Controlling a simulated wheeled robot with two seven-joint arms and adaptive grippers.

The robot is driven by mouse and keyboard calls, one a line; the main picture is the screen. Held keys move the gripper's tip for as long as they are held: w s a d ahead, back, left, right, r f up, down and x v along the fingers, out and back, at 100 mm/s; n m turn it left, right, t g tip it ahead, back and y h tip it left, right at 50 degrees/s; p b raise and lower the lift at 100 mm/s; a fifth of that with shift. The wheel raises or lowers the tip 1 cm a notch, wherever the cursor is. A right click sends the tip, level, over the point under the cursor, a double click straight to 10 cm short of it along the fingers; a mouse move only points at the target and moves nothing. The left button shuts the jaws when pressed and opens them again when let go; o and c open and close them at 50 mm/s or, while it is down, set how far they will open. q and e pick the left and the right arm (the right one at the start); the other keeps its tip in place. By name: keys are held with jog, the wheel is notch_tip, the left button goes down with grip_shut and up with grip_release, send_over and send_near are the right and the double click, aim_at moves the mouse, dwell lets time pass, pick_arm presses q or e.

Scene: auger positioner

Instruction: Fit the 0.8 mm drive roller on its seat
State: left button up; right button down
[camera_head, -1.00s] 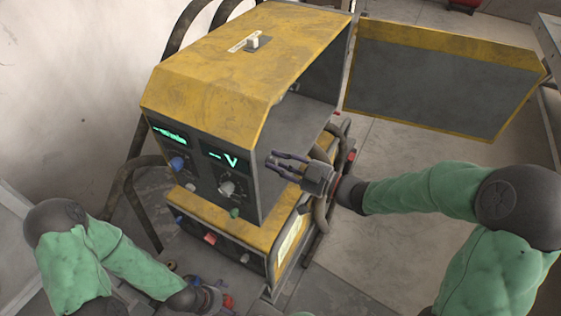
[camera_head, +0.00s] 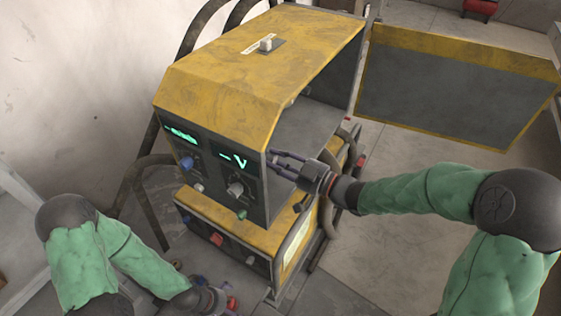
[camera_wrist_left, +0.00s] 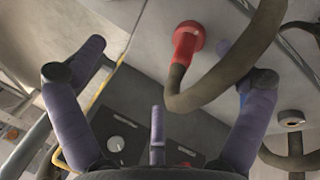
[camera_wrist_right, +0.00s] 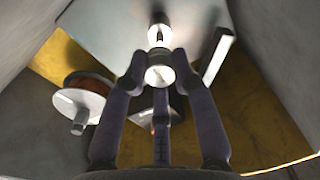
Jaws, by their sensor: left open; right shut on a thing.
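My right gripper (camera_head: 276,163) is at the open side of the yellow and grey welding machine (camera_head: 250,60), its fingertips near the front edge of the opening. In the right wrist view my right gripper (camera_wrist_right: 158,70) is shut on a small pale metal round piece (camera_wrist_right: 160,77), which looks like the drive roller. Behind it, in line with it, stands a bright metal cylinder (camera_wrist_right: 158,36) on a pale plate; I cannot tell whether they touch. My left gripper (camera_wrist_left: 160,48) is open and empty, with a red plug in view beyond it; in the head view it is low, near the bottom edge.
A reel with a white flange (camera_wrist_right: 85,100) is inside the machine at left in the right wrist view. The open yellow-edged door (camera_head: 450,85) stands at right. A red plug (camera_wrist_left: 187,42) with a thick cable shows in the left wrist view. Grey floor lies right of the machine.

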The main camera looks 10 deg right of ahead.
jog(key=shift+x, duration=2.4)
jog(key=shift+w+a, duration=0.15)
jog(key=c, duration=0.9)
grip_release()
jog(key=v, duration=1.2)
